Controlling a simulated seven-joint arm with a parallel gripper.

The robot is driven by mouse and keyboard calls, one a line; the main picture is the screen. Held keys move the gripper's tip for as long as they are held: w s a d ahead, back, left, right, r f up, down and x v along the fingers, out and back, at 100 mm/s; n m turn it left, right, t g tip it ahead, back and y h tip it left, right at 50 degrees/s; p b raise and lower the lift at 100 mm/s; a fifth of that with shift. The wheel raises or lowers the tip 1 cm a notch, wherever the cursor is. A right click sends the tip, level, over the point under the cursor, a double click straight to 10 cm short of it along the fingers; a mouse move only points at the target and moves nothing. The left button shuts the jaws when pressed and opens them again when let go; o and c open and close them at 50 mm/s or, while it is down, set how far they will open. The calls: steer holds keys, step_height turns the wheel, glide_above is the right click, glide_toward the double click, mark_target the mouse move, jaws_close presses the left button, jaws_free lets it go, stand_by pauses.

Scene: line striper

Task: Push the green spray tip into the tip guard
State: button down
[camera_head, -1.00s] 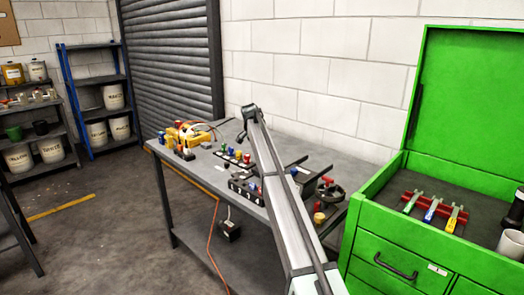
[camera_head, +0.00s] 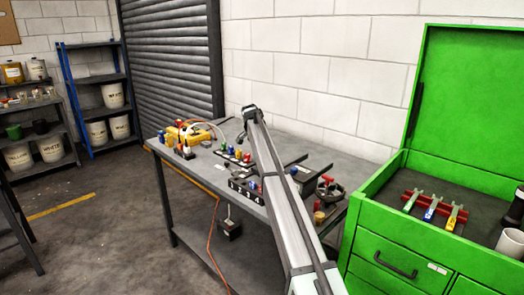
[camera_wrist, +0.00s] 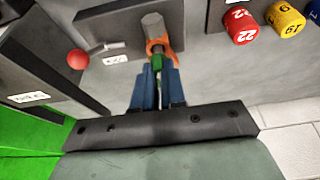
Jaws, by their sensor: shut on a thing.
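In the wrist view my gripper (camera_wrist: 156,82) has its blue fingers shut on the green spray tip (camera_wrist: 157,61). The tip's green end shows just beyond the fingertips. The orange tip guard (camera_wrist: 161,45) is directly ahead of it, around the end of a grey block-like body (camera_wrist: 153,24). The green tip appears to meet the guard's opening; how deep it sits I cannot tell. The fingers hide the rest of the tip. In the head view my arm covers this spot, and tip and guard cannot be made out.
In the wrist view a red ball knob (camera_wrist: 78,59) on a lever stands left of the guard. A red cap marked 22 (camera_wrist: 239,25) and a yellow cap (camera_wrist: 285,17) are at upper right. The green tool chest (camera_head: 433,235) stands right of the workbench (camera_head: 215,188).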

steer(key=shift+f, duration=0.85)
steer(key=c, duration=0.8)
jaws_free()
steer(key=shift+r, duration=0.1)
steer(key=v, duration=0.6)
steer(key=shift+r, duration=0.4)
steer(key=shift+s+a, duration=0.15)
stand_by(0.4)
